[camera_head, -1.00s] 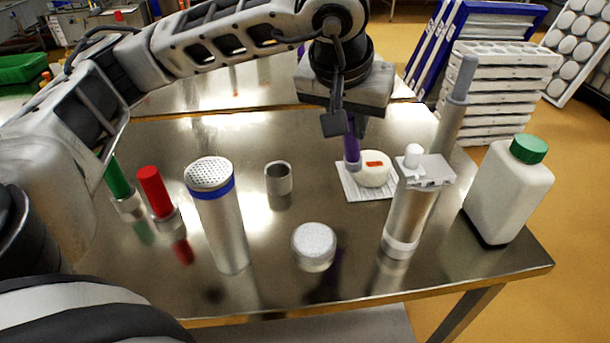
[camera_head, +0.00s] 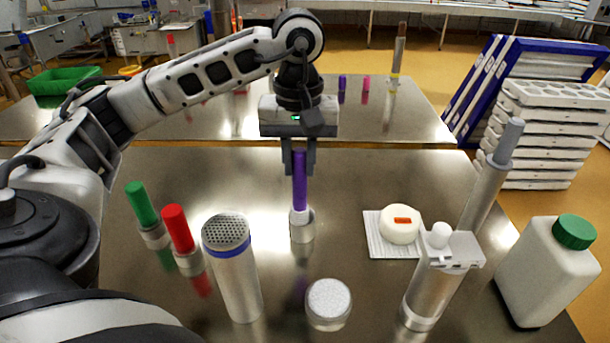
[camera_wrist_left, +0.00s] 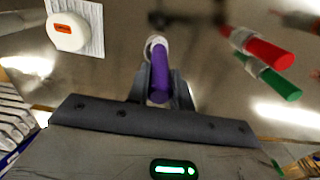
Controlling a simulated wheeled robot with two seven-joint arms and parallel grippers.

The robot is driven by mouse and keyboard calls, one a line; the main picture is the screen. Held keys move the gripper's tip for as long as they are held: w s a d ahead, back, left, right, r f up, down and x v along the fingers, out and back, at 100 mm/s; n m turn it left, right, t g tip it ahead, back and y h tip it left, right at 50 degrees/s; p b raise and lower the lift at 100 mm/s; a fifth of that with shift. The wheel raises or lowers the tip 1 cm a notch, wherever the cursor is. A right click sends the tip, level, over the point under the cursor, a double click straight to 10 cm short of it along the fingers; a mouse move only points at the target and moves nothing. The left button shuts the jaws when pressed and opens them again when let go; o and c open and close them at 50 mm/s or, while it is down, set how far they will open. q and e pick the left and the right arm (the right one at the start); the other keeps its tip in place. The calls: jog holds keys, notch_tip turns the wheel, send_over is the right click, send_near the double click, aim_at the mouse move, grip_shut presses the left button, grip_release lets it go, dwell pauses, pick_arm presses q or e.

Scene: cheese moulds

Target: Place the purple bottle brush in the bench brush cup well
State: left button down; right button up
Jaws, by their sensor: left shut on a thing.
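The purple bottle brush (camera_head: 300,181) is upright in my left gripper (camera_head: 299,172), which is shut on its handle. Its pale lower part is at the mouth of a small metal cup well (camera_head: 302,234) on the bench and appears to be inside it; I cannot tell how deep. In the left wrist view the purple handle (camera_wrist_left: 159,76) lies between the fingers, with a pale ring around its far end. The cup itself is mostly hidden there. My right gripper is not in view.
Green (camera_head: 141,204) and red (camera_head: 177,229) brushes stand in metal cups to the left. A perforated-top cylinder (camera_head: 232,276), a round pale-topped jar (camera_head: 328,303), a cheese on a white mat (camera_head: 378,247), a metal dispenser (camera_head: 432,287) and a white bottle (camera_head: 548,273) stand around.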

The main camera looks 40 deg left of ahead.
aim_at(301, 181)
pick_arm(q)
jog(key=shift+w+a+f, duration=0.2)
jog(key=shift+w+f, duration=0.05)
jog(key=shift+f, duration=0.35)
jog(key=shift+w+a+f+b, duration=0.15)
jog(key=shift+w+f+b, duration=0.05)
jog(key=shift+f+b, duration=0.2)
jog(key=f+b, duration=0.1)
jog(key=w+f+b, duration=0.1)
jog(key=f+b, duration=0.1)
jog(key=f, duration=0.1)
jog(key=shift+w+a, duration=0.15)
jog(key=shift+a, duration=0.2)
jog(key=shift+f, duration=0.3)
jog(key=shift+s+r, duration=0.2)
jog(key=shift+w+f, duration=0.1)
jog(key=shift+f, duration=0.05)
jog(key=c, duration=1.2)
grip_release()
jog(key=shift+c, duration=0.2)
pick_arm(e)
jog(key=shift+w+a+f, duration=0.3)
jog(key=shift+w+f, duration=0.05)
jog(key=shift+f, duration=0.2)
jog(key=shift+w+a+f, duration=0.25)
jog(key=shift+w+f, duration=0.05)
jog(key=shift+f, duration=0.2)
